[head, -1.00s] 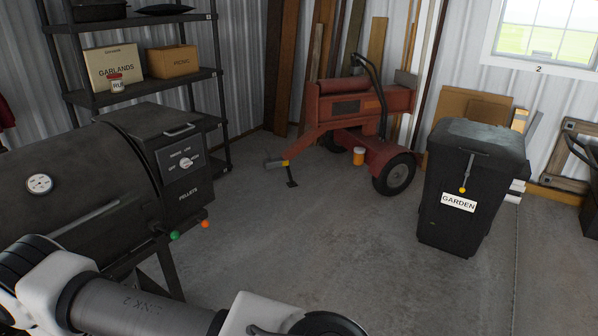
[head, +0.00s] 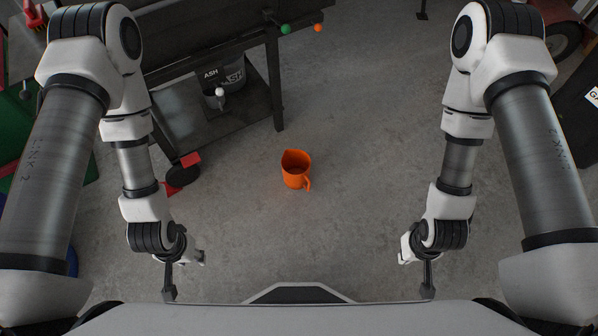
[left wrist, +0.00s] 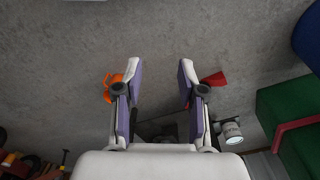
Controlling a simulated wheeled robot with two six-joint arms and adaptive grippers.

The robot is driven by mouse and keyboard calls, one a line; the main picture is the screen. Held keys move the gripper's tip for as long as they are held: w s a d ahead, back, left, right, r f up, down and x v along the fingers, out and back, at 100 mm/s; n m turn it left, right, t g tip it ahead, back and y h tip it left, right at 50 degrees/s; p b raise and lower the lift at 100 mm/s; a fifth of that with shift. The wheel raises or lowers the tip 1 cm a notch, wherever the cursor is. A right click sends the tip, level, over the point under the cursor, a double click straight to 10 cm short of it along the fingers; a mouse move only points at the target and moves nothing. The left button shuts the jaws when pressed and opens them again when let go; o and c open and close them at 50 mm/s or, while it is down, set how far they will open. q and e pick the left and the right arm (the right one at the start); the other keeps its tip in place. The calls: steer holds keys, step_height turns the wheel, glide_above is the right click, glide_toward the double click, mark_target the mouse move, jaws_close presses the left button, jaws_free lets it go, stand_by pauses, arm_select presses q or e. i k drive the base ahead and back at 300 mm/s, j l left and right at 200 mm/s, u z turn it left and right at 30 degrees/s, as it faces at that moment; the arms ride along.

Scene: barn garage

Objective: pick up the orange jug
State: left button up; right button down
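The orange jug (head: 295,170) stands upright on the concrete floor in the middle of the head view, its handle toward the lower right. It also shows in the left wrist view (left wrist: 107,88), partly hidden behind a finger of my left gripper (left wrist: 157,85). That gripper is open, with a clear gap between its fingers and nothing held. In the head view my left gripper (head: 185,275) is low and left of the jug, apart from it. My right gripper (head: 414,270) is low and right of the jug, also apart; its fingers are too small to judge.
The grill stand with a lower shelf (head: 228,115) is left of and beyond the jug, holding an ash bucket (head: 225,90). A red wedge (head: 180,178) lies near its wheel. Green and red items stand at the far left. The floor around the jug is clear.

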mark_target(297, 163)
steer(key=i+l+u, duration=0.2)
steer(key=i+l, duration=0.15)
steer(key=i, duration=0.2)
steer(key=i+l+u, duration=0.2)
steer(key=i+l, duration=0.2)
steer(key=i, duration=0.1)
